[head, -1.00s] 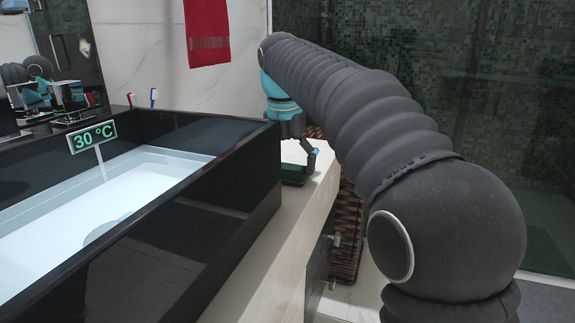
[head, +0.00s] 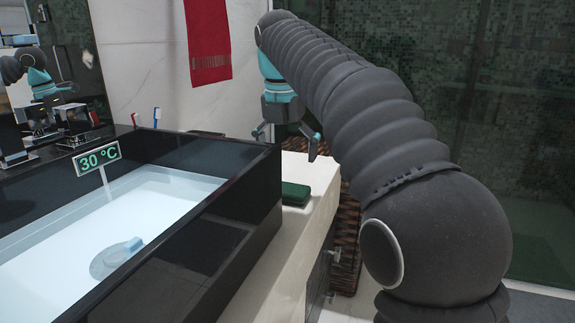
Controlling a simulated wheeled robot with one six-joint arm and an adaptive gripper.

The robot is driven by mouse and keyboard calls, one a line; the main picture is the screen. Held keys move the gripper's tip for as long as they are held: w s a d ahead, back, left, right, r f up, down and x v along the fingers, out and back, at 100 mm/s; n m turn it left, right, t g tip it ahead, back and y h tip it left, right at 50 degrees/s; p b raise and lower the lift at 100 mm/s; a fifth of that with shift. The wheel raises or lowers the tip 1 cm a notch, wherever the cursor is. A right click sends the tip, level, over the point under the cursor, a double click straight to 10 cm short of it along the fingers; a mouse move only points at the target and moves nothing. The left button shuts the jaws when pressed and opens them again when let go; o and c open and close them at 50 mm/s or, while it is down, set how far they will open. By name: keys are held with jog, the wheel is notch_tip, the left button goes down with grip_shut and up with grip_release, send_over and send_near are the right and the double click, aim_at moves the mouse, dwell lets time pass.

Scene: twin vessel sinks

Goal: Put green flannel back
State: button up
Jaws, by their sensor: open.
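The green flannel (head: 295,193) is a small, dark green folded cloth. It lies flat on the pale counter (head: 318,172), just right of the black sink's end wall; the sink edge hides its left part. My gripper (head: 288,142) is above and slightly behind the flannel, pointing down. Its fingers are spread apart and empty, and a clear gap separates them from the cloth.
The black vessel sink (head: 215,205) holds water and shows a 30 °C display (head: 97,158). Toothbrushes (head: 155,117) stand behind it. A red towel (head: 207,40) hangs on the wall. A wicker basket (head: 346,235) stands below the counter's right edge.

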jog(key=r, duration=0.1)
jog(key=r+p, duration=0.1)
jog(key=r, duration=0.2)
jog(key=shift+s+a+r, duration=0.1)
jog(key=shift+s+r, duration=0.1)
jog(key=shift+s, duration=0.1)
jog(key=s+d+f+m+t, duration=0.2)
jog(key=s+d+f+m, duration=0.4)
jog(key=s+d+m, duration=0.8)
jog(key=s+d+f+m+t, duration=0.1)
jog(key=s+f+m, duration=0.5)
jog(key=f+m, duration=0.2)
jog(key=s+d+f+m, duration=0.2)
jog(key=s+f+m, duration=0.4)
jog(key=f+m, duration=0.3)
jog(key=shift+s+f+m+t+y, duration=0.3)
jog(key=shift+m+t, duration=0.1)
jog(key=shift+m, duration=0.1)
